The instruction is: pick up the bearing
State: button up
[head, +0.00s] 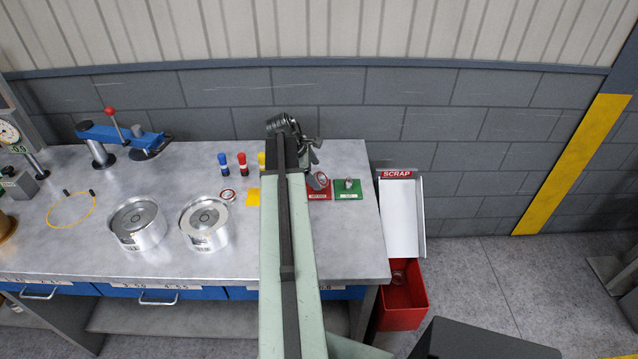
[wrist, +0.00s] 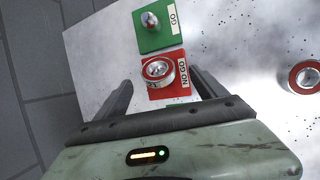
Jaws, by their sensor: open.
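A steel, ring-shaped bearing (wrist: 160,71) sits on the red NO GO pad (wrist: 182,92); it also shows in the head view (head: 321,180). Something bright shows in its centre; I cannot tell whether it is a post. My gripper (wrist: 160,82) is open in the wrist view, one finger on each side of the bearing, with nothing held. I cannot tell how far above it the fingers are. In the head view my gripper (head: 314,156) is partly hidden by my arm. A second bearing with a red face (wrist: 305,77) lies flat on the bench, also in the head view (head: 227,195).
A green GO pad (wrist: 172,36) with a small metal post (wrist: 150,20) adjoins the red pad. Coloured markers (head: 242,164), two round metal fixtures (head: 206,222) and a blue press (head: 120,136) stand left. A scrap chute (head: 400,220) and red bin (head: 404,305) are right of the bench.

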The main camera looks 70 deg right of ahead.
aim_at(318, 177)
jog(key=b+x, duration=0.3)
jog(key=x, duration=0.1)
jog(key=shift+d+f, duration=0.2)
jog(key=shift+f, duration=0.1)
jog(key=shift+r, duration=0.2)
grip_shut()
jog(key=shift+r, duration=0.15)
